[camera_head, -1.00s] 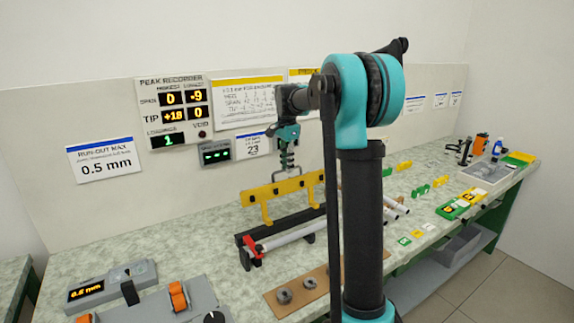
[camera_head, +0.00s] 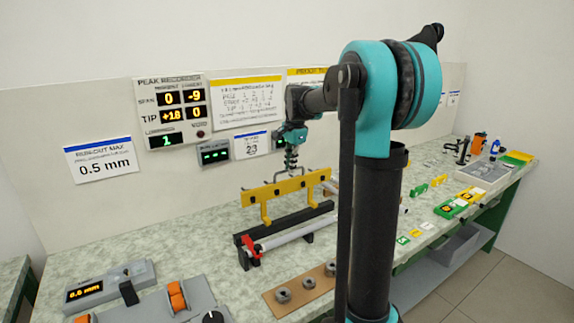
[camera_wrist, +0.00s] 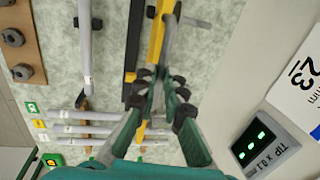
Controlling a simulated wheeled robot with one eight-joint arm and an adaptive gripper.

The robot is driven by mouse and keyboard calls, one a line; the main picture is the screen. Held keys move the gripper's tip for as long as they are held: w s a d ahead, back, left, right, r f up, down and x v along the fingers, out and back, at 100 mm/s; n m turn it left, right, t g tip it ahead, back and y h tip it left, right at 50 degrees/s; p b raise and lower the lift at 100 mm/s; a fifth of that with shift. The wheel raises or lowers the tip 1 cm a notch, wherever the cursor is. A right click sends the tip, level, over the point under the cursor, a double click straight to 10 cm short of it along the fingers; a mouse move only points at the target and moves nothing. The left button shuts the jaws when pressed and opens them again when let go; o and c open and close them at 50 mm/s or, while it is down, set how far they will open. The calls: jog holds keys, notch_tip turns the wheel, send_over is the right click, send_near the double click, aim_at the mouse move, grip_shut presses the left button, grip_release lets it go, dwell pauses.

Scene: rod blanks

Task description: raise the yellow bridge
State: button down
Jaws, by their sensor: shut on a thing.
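The yellow bridge (camera_head: 285,190) is a long flat bar with legs pointing down, above and behind a black rail (camera_head: 285,226) in the head view. My gripper (camera_head: 291,168) is above the middle of the bar, its fingers shut on the grey handle on top of the bridge. In the wrist view my gripper (camera_wrist: 155,78) reaches over the yellow bar (camera_wrist: 156,35) and the grey handle (camera_wrist: 170,32), its fingers partly covering both. I cannot tell whether the bridge's legs touch anything below.
A grey rod (camera_head: 290,236) lies in front of the rail, with a red clamp (camera_head: 252,246) at its left end. A brown board (camera_head: 300,290) with metal collars is nearer. The peak recorder (camera_head: 172,112) is on the back wall. A control box (camera_head: 180,300) stands front left.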

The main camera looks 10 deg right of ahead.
jog(key=shift+s+d+t, duration=0.15)
jog(key=shift+s+t, duration=0.15)
jog(key=shift+s, duration=0.1)
jog(key=c, duration=1.6)
grip_release()
jog(key=shift+r, duration=0.1)
jog(key=v, duration=1.2)
jog(key=shift+d, duration=0.1)
